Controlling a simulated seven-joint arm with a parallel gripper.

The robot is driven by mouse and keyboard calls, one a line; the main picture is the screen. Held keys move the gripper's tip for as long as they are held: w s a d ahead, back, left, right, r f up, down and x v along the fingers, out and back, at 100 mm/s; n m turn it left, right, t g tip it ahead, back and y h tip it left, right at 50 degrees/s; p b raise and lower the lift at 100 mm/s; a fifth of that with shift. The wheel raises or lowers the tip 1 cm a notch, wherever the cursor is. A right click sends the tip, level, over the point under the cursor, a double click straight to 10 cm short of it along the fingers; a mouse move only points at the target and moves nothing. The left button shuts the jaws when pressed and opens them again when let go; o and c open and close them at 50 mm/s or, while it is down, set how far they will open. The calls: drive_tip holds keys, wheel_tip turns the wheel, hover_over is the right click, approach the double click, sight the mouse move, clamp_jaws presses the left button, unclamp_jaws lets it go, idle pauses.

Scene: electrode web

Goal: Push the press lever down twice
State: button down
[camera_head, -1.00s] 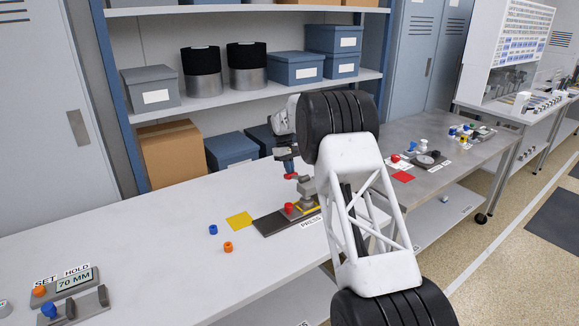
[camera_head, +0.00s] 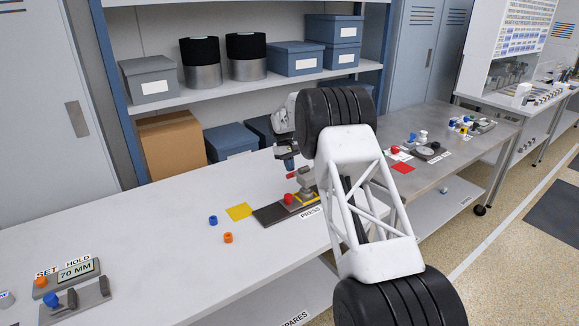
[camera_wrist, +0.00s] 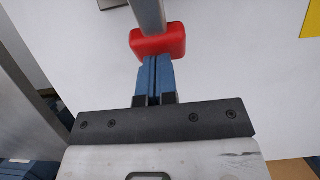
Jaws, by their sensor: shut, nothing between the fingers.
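The press (camera_head: 307,181) stands on a dark base plate on the white bench in the head view, behind a PRESS label. Its lever has a red handle (camera_head: 291,176), which shows large in the wrist view (camera_wrist: 158,42) at the end of a grey bar. My gripper (camera_head: 289,164) is just above the handle. In the wrist view its blue fingers (camera_wrist: 154,78) are together and empty, with their tips at the near edge of the red handle. They look to be touching it or very close. My arm hides part of the press's right side.
A red knob-like piece (camera_head: 289,199) sits on the base plate. A yellow square (camera_head: 239,211), a blue piece (camera_head: 213,220) and an orange piece (camera_head: 228,238) lie to the left. A shelf with boxes stands behind. The bench's left middle is clear.

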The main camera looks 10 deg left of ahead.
drive_tip(key=shift+x, duration=0.95)
drive_tip(key=shift+w+a+r, duration=0.1)
drive_tip(key=shift+a, duration=0.05)
drive_tip(key=w+a+r, duration=0.3)
drive_tip(key=r, duration=0.3)
drive_tip(key=w+a+r, duration=0.3)
drive_tip(key=r, duration=0.3)
drive_tip(key=shift+w+a, duration=0.35)
